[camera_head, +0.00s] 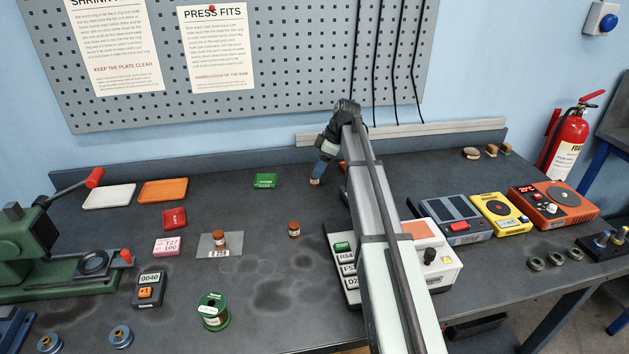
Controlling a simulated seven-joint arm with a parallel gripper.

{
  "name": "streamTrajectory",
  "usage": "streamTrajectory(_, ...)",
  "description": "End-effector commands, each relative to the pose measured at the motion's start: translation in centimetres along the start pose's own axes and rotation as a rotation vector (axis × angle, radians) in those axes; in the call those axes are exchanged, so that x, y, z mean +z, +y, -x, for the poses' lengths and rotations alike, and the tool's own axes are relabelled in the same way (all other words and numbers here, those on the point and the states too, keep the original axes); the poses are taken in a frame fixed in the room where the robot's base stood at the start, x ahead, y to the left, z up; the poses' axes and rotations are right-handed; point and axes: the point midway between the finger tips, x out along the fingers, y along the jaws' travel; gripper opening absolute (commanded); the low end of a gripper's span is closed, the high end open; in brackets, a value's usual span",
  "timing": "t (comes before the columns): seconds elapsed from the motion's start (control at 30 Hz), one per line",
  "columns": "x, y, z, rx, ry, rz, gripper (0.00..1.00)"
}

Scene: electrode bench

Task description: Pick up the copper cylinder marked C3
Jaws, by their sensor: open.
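Copper cylinders stand on the bench. One cylinder (315,182) is right at the tip of my gripper (319,174), at the far middle. I cannot tell whether its top is between the fingers or just below them. A second cylinder (294,230) stands alone nearer the front. A third cylinder (220,241) stands on a grey plate (206,249) to the left. The marks are too small to read, so I cannot tell which is C3. My gripper is open and points down. My arm hides part of the bench behind it.
A green tag (265,181) lies left of my gripper. A keypad unit (343,263) stands in front, partly behind my arm. A green spool (212,313) is at the front left. Instruments (450,218) stand at right. The back rail (420,132) edges the bench.

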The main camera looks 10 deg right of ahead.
Motion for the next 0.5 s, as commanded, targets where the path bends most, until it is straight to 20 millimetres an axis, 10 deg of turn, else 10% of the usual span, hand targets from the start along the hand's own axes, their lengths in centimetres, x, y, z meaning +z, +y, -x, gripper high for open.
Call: streamTrajectory(0.5,0.2,0.0,-4.9,0.002,-0.001,0.001,0.61)
